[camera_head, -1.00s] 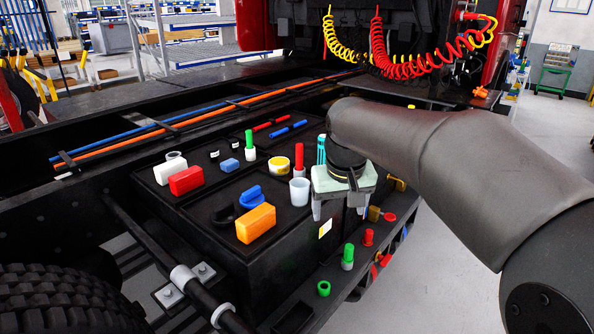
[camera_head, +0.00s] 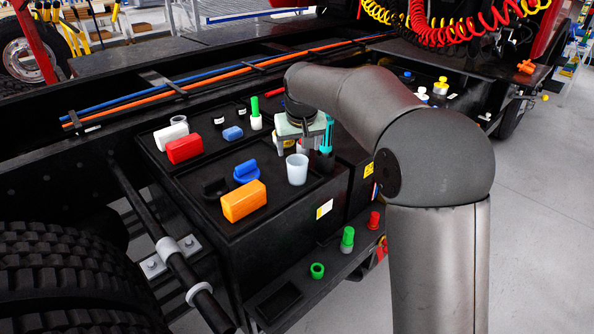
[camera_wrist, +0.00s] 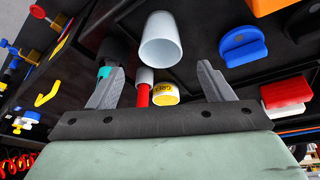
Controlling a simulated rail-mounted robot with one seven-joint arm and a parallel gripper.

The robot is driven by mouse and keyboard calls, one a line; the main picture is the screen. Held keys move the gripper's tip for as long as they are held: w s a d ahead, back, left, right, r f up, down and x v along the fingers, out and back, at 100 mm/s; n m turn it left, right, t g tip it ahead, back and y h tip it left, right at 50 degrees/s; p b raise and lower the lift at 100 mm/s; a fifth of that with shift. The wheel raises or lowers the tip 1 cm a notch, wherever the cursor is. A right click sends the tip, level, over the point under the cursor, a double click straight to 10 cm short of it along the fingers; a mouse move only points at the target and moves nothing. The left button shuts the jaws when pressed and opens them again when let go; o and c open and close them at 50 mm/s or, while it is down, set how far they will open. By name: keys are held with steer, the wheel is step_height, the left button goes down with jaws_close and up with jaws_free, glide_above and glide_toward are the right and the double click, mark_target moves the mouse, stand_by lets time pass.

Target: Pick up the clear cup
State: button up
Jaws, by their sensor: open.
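The clear cup (camera_head: 297,170) is a whitish, translucent tumbler standing upright near the right edge of the black tray top. In the wrist view the cup (camera_wrist: 161,42) shows with its round mouth toward the camera, ahead of my gripper and roughly centred between the fingers. My gripper (camera_head: 293,145) is open and empty, just above and behind the cup in the head view. In the wrist view the two gripper fingers (camera_wrist: 160,72) are spread wide, with a visible gap to the cup.
A cyan tool (camera_head: 327,135) stands close right of the gripper. A red marker (camera_wrist: 143,94) and a yellow-white roll (camera_wrist: 165,94) show between the fingers. A blue piece (camera_head: 246,172) and an orange block (camera_head: 243,201) lie left of the cup.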

mark_target(298, 159)
steer(key=shift+p+x, duration=0.75)
steer(key=shift+x, duration=2.6)
steer(key=shift+s, duration=0.1)
steer(key=c, duration=1.3)
